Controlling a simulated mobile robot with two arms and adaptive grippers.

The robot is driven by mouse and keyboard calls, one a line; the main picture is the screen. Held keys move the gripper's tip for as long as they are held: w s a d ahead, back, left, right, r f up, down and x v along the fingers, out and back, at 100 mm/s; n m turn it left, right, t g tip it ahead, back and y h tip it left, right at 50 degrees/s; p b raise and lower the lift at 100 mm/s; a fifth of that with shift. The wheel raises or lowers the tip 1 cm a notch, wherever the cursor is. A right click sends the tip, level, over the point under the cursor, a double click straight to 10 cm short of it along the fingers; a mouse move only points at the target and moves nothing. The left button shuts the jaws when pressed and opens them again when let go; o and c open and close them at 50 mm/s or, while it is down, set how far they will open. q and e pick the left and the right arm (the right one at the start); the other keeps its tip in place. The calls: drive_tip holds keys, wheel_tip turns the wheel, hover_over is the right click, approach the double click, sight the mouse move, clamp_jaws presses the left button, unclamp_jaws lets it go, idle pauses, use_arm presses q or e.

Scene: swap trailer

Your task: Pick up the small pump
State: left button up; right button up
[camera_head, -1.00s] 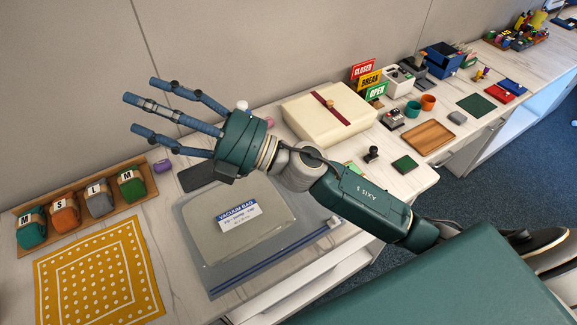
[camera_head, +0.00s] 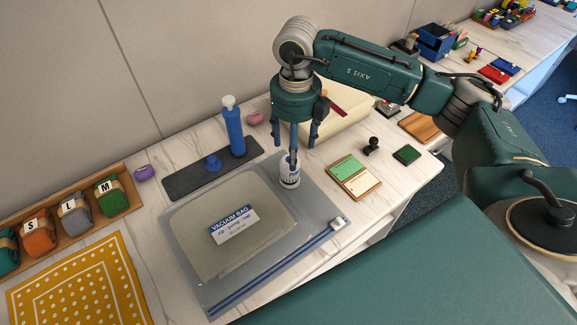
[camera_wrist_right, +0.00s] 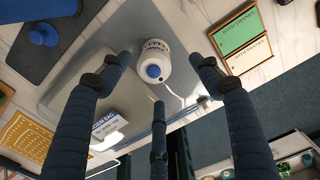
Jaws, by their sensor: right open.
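A small white pump (camera_head: 288,180), a short cylinder with a dark label band, stands upright at the back right edge of the grey vacuum bag. In the right wrist view the white pump (camera_wrist_right: 166,67) shows from above with a blue round button. My right gripper (camera_head: 294,150) points down over it with three dark blue fingers spread apart. The fingers are open around and above the pump, and one partly covers it in the head view. Whether any finger touches it I cannot tell. My left gripper is not in view.
The vacuum bag (camera_head: 190,225) lies flat in front. A green-and-cream card box (camera_head: 360,187) and a black stamp (camera_head: 371,147) are close on the right.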

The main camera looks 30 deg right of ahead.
wheel_tip(320, 180, down, 3)
drive_tip(key=shift+a+f+p, duration=0.1)
drive_tip(key=shift+f+p, duration=0.1)
drive_tip(key=shift+p, duration=0.1)
drive_tip(key=f+p, duration=0.1)
drive_tip(key=f, duration=0.1)
drive_tip(key=a+f+p, duration=0.1)
drive_tip(key=f, duration=0.1)
drive_tip(key=shift+f+p, duration=0.3)
drive_tip(key=shift+f, duration=0.1)
drive_tip(key=shift+d+f, duration=0.1)
drive_tip(key=shift+f, duration=0.25)
drive_tip(key=c, duration=1.4)
